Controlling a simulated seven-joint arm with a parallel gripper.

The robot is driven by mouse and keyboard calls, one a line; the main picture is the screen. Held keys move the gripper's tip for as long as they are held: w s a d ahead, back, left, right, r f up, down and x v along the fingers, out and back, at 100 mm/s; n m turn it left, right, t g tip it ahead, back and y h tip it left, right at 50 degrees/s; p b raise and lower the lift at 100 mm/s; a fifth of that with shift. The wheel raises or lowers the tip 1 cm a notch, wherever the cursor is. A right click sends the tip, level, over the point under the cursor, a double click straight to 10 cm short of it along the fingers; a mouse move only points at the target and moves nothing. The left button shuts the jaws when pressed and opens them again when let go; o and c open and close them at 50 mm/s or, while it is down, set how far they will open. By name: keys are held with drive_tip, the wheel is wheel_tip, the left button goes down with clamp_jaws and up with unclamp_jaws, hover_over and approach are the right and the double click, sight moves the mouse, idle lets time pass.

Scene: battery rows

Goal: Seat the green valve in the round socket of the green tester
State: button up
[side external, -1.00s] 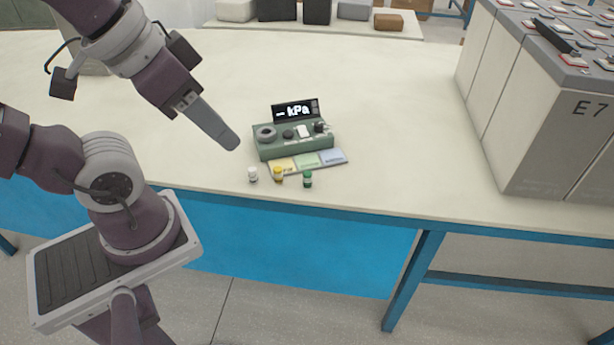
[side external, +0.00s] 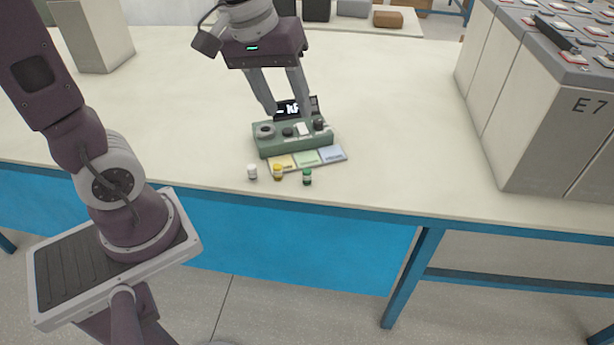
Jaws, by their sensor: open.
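The green valve (side external: 307,177) is a small green piece with a pale band. It stands upright on the table just in front of the coloured cards. The green tester (side external: 291,143) is a low box behind the cards. Its round socket (side external: 265,131) is the dark ring at the left of its top and looks empty. My gripper (side external: 290,116) is open and empty, fingers pointing down, over or just behind the tester. It partly hides the tester's display (side external: 291,109).
A white valve (side external: 252,172) and a yellow valve (side external: 278,173) stand left of the green one. Yellow, green and blue cards (side external: 307,158) lie before the tester. Large battery blocks (side external: 545,110) stand at the right. The table's front edge is close to the valves.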

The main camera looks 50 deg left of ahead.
drive_tip(key=w+a+f+n+g, duration=0.1)
drive_tip(key=w+a+f+n, duration=0.2)
drive_tip(key=w+f, duration=0.2)
drive_tip(key=n+g, duration=0.2)
drive_tip(key=n, duration=0.5)
hover_over(307, 170)
wheel_tip(307, 170, down, 16)
drive_tip(key=shift+d+f, duration=0.1)
wheel_tip(307, 170, down, 6)
drive_tip(key=shift+f, duration=0.2)
clamp_jaws()
